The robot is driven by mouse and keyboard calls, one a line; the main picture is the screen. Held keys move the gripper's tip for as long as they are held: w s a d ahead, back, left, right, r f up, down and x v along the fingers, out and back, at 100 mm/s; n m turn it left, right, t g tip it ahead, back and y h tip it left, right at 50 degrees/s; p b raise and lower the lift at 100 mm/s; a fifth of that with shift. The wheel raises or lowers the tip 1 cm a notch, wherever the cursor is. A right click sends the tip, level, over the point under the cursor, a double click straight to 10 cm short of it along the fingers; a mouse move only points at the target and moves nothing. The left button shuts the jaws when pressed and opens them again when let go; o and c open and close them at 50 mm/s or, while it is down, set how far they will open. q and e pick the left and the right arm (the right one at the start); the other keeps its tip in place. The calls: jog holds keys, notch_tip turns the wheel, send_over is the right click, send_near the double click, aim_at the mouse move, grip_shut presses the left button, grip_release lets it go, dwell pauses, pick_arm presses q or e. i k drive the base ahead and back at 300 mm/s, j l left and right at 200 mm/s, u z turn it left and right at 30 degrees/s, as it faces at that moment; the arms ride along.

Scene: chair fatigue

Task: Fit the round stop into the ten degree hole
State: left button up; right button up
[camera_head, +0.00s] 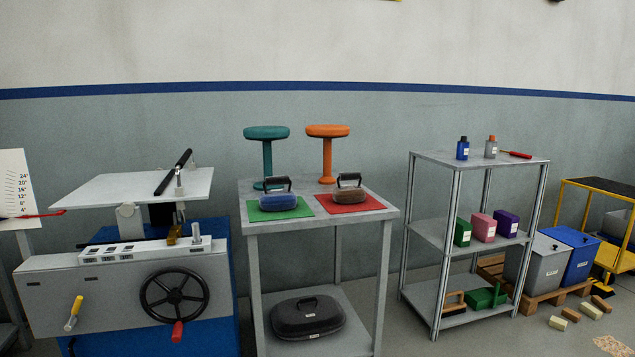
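A grey and blue machine (110,285) stands at the left with a pale plate (140,188) on top, a black bar lying across it. A ledge (105,254) along its front carries dark labelled marks; I cannot read them or tell which hole is the ten degree one. A silver upright pin (196,233) stands at the ledge's right end. A small brass-coloured piece (172,235) is beside it to the left. I cannot tell which of these is the round stop. Neither of my grippers is in view.
A scale board (14,182) with a red pointer is at far left. Crates and blocks lie farther right.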

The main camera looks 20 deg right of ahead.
aim_at(116, 253)
jog(key=i+l, duration=0.5)
jog(key=i, duration=0.15)
jog(key=i+l, duration=0.5)
jog(key=i, duration=0.15)
jog(key=i+l, duration=0.45)
jog(key=i, duration=0.2)
